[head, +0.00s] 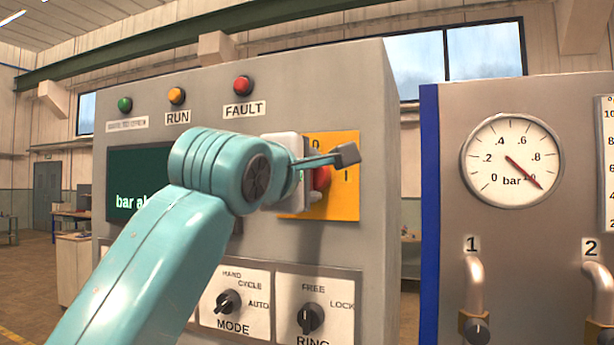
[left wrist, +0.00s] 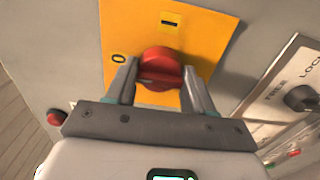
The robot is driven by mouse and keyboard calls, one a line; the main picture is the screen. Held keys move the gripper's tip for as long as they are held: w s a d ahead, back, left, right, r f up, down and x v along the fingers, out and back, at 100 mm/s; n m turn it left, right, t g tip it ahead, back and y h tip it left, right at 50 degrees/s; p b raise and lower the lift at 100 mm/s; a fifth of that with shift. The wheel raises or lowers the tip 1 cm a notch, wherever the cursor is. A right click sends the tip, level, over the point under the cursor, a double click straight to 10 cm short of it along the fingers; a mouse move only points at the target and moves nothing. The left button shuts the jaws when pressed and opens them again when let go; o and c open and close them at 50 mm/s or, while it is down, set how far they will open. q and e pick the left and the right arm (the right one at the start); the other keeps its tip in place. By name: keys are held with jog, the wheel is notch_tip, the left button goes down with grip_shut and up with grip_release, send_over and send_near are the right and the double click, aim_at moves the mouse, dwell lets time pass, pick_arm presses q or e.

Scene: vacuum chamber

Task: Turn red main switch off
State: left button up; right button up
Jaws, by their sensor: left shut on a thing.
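The red main switch (head: 321,179) is a round knob on a yellow plate (head: 345,205) on the grey cabinet's front. The plate has a 0 above the knob and an I to its right in the head view. My left gripper (head: 328,165) is at the switch and partly covers it. In the left wrist view the fingers of the left gripper (left wrist: 160,75) stand on both sides of the red knob (left wrist: 158,62) and are shut on it. Which mark the knob points to cannot be told. My right gripper is not in view.
Green, yellow and red FAULT (head: 242,85) lamps sit above. The MODE knob (head: 229,302) and RING knob (head: 310,317) are below, close under my left arm. A gauge panel (head: 512,157) with pipes stands to the right, past a gap.

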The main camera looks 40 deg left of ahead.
pick_arm(q)
jog(key=shift+r, duration=0.15)
jog(key=o, duration=0.9)
jog(key=shift+o, duration=0.7)
jog(key=shift+w, duration=0.3)
jog(key=b+v, duration=0.5)
jog(key=v, duration=1.1)
jog(key=shift+s, duration=0.3)
jog(key=shift+w, duration=0.1)
